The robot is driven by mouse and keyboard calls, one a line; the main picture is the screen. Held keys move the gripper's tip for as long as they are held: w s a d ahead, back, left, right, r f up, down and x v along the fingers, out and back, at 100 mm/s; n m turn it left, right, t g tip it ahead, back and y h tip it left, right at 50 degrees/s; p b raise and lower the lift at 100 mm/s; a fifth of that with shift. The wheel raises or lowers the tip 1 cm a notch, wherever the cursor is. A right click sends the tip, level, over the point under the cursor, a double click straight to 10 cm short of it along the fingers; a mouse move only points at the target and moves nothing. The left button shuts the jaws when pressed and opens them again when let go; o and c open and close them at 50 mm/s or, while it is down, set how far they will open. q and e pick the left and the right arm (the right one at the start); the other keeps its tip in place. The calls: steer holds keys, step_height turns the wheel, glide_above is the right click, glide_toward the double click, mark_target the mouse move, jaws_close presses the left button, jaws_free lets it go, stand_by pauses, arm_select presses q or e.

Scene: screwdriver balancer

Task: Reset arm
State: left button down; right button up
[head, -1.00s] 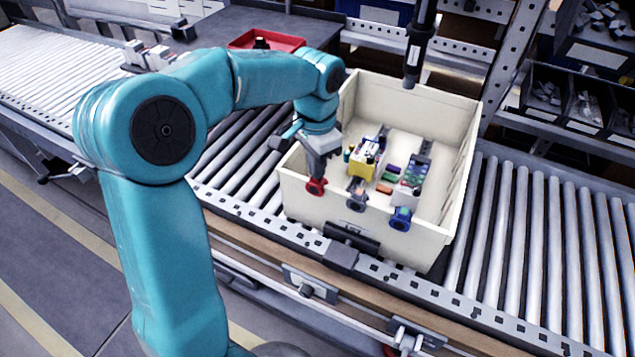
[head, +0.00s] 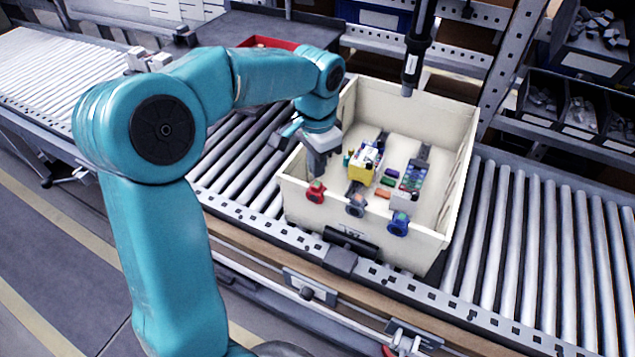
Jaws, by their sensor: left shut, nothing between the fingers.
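My left arm (head: 165,240) comes in from the left and bends over to the cream bin. My left gripper (head: 318,170) points down at the bin's left front side, just behind the red round part on the front wall. It is shut with nothing seen in it; its fingertips are partly hidden. The cream bin (head: 462,190) stands on the roller conveyor. It holds a yellow block-like item (head: 362,172) and several small coloured parts. A black screwdriver-like tool (head: 412,65) hangs upright above the bin's back edge. My right gripper is not in view.
Red (head: 316,192), grey (head: 355,205) and blue (head: 399,224) round parts sit along the bin's front wall. A red tray (head: 268,42) lies behind my arm. Dark parts bins (head: 580,112) stand at the right. The rollers (head: 540,250) right of the bin are clear.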

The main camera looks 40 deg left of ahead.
arm_select(q)
step_height(320, 180, up, 2)
steer(key=shift+r+p, duration=0.2)
steer(key=shift+p, duration=0.55)
steer(key=shift+f, duration=0.1)
